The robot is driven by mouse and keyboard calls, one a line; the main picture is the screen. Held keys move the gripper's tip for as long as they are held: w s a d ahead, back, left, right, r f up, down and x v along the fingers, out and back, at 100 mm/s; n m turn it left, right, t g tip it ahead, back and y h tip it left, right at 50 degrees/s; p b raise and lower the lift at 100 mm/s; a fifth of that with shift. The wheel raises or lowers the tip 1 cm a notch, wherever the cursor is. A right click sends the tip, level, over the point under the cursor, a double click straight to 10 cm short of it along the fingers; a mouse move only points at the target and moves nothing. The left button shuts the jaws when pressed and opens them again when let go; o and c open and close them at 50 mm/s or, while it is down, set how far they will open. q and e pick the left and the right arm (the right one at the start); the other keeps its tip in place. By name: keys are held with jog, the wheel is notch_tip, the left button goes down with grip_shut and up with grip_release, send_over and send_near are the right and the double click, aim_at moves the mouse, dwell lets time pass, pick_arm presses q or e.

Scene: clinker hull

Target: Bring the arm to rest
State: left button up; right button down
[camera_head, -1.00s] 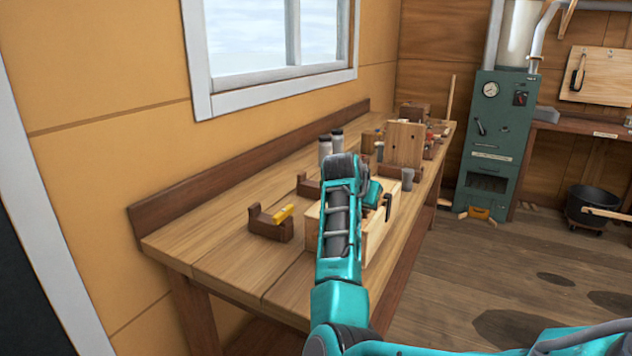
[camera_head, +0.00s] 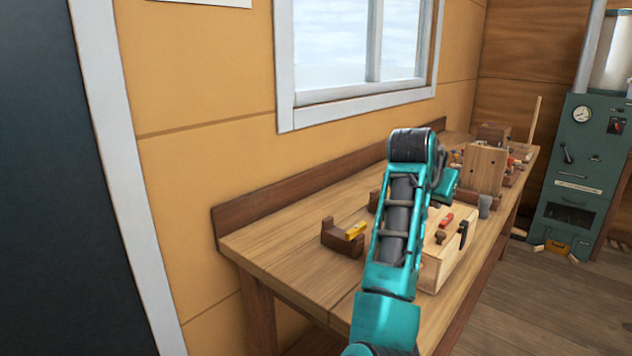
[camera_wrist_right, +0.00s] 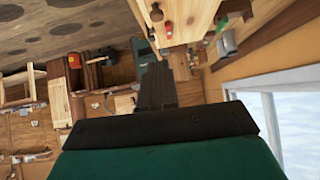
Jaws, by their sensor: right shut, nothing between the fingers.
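My right arm (camera_head: 398,215) rises from the bottom of the head view, in front of the workbench (camera_head: 290,238), its upper end raised above the bench top. In the right wrist view my right gripper (camera_wrist_right: 154,75) points away from the camera, dark and narrow, its fingers shut with nothing between them. That view is turned over, with the bench (camera_wrist_right: 275,30) along the top. In the head view the gripper itself is mostly hidden behind the arm links. My left arm and gripper are not in view.
A light wooden box (camera_head: 452,255) with small tools stands right beside the arm in the head view. A brown holder with a yellow piece (camera_head: 343,237) sits left of it. A green stove (camera_head: 575,180) stands at the right. The bench's near left part is bare.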

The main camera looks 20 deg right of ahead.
jog(key=s+a+f+n, duration=0.2)
jog(key=s+f, duration=0.1)
jog(key=f, duration=0.2)
jog(key=s+a+f+n+y, duration=0.1)
jog(key=s+a+f+n, duration=0.2)
jog(key=f, duration=0.3)
jog(key=s+a+f+n+t+y, duration=0.1)
jog(key=s+a+f+n, duration=0.1)
jog(key=s+f, duration=0.2)
jog(key=shift+a+f, duration=0.15)
jog(key=shift+f, duration=0.4)
jog(key=shift+a+f, duration=0.15)
jog(key=shift+f, duration=0.4)
jog(key=s+a+f+n+g+y, duration=0.1)
jog(key=s+a+f+n+y, duration=0.3)
jog(key=s+a, duration=0.5)
jog(key=s+a+f+n+g+y, duration=0.1)
jog(key=s+a+f+n+y, duration=0.2)
jog(key=s+a+f, duration=0.5)
jog(key=w+a+f+n+t+y, duration=0.1)
jog(key=w+f+t, duration=0.4)
jog(key=f+t, duration=0.1)
jog(key=shift+a+f+t, duration=0.15)
jog(key=shift+t, duration=0.25)
